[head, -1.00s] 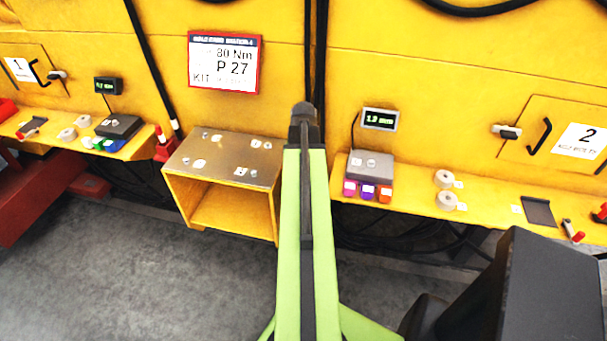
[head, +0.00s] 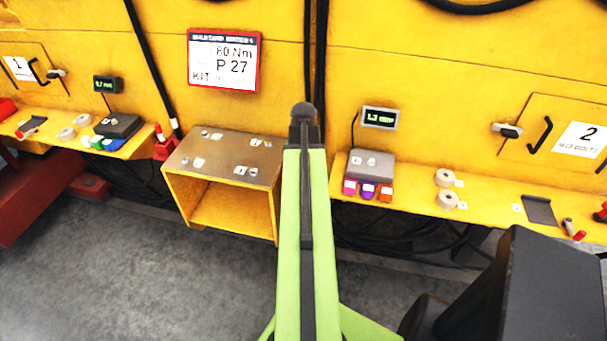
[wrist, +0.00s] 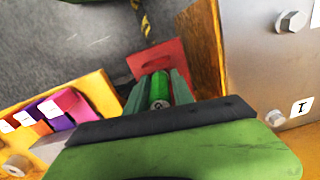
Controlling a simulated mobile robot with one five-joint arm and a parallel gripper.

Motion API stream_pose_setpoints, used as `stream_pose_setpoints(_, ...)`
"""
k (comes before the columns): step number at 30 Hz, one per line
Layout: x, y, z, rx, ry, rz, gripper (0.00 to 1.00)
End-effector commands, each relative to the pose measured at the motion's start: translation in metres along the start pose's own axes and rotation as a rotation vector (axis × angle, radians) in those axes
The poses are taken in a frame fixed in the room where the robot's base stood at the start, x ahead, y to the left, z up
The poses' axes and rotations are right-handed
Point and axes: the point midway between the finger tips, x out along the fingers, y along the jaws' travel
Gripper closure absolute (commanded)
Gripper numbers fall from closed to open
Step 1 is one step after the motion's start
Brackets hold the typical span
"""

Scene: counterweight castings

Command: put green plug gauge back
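In the wrist view the green plug gauge (wrist: 159,88) is a small green cylinder with a dark end facing the camera. It lies between the two grey-green fingers of my gripper (wrist: 158,78), which look closed on it. In the head view my arm hides the gripper and the gauge. On the left shelf, a dark gauge block (head: 119,125) has small green (head: 98,141) and blue (head: 113,145) parts along its front. On the right shelf, a grey block (head: 371,164) has pink, purple and orange blocks in front. These coloured blocks (wrist: 65,103) also show at left in the wrist view.
A yellow stand (head: 180,195) with a metal top carrying bolts and labels is left of my arm; its top edge is close at right in the wrist view. Shelves (head: 420,208) hold tape rolls (head: 444,178) and tools. Black cables hang below. Grey floor is clear at lower left.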

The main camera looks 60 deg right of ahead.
Motion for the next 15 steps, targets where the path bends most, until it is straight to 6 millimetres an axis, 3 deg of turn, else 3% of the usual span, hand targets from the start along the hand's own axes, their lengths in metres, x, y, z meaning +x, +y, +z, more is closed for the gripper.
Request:
stream_pose_setpoints(1, -0.0002, -0.0001, 0.0001, 0.0, 0.0, 0.0, 0.63)
stream_pose_setpoints(4, -0.0002, -0.0001, 0.0001, 0.0, 0.0, 0.0, 0.5)
stream_pose_setpoints(15, -0.0033, -0.0002, 0.0001, 0.0, 0.0, 0.0, 0.5)
